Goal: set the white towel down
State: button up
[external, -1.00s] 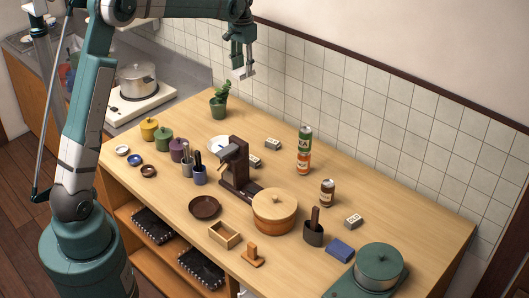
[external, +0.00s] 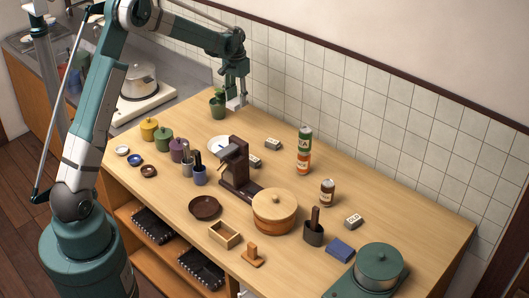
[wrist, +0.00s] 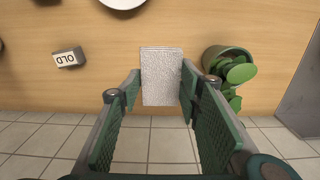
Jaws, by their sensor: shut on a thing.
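The white towel (external: 235,102) is a small pale folded piece, held below my gripper (external: 236,92) near the back left of the wooden table. In the wrist view the towel (wrist: 162,76) is a textured white rectangle between the two green fingers of my gripper (wrist: 161,92), which are shut on it. It appears to hang above the tabletop; I cannot tell how large the gap is.
A potted plant (external: 218,102) stands close beside the towel. A white plate (external: 220,144), a small labelled block (external: 272,144) and a dark brown stand (external: 236,170) are nearer the table's middle. The tiled wall (external: 350,120) runs behind. Bare wood lies between plant and block.

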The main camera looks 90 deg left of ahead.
jog(key=shift+f, duration=0.65)
jog(key=shift+f, duration=0.1)
send_over(238, 127)
jog(key=shift+f, duration=3.05)
jog(key=shift+f, duration=1.85)
jog(key=shift+f+b, duration=0.2)
jog(key=shift+b, duration=0.1)
jog(key=o, duration=0.8)
jog(key=shift+r, duration=0.15)
notch_tip(238, 127, up, 12)
jog(key=shift+r+p, duration=0.1)
jog(key=shift+p, duration=0.25)
